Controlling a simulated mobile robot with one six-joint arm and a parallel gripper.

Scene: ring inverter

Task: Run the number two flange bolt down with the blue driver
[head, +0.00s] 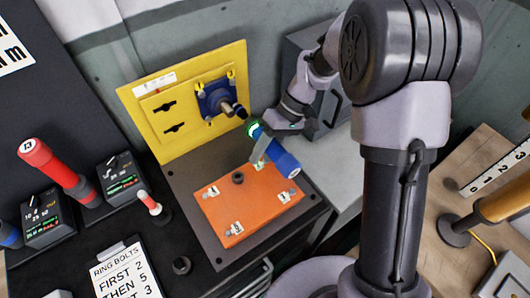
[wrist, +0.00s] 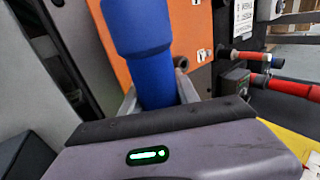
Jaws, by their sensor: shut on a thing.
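My gripper (head: 265,148) is shut on the blue driver (head: 283,160), in front of the yellow panel. In the wrist view the blue handle (wrist: 140,45) stands between the two fingers (wrist: 158,96). The dark blue flange (head: 212,97) is on the yellow panel (head: 190,78), with pale bolts around a central shaft. I cannot read which bolt is number two. Whether the driver's tip touches a bolt is not clear.
An orange plate (head: 253,205) with small labels lies on the dark bench below the driver. A red driver (head: 50,165) stands at the left beside small display boxes (head: 120,172). A card (head: 125,272) lists ring bolts, first 2, then 5. A grey box is behind my arm.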

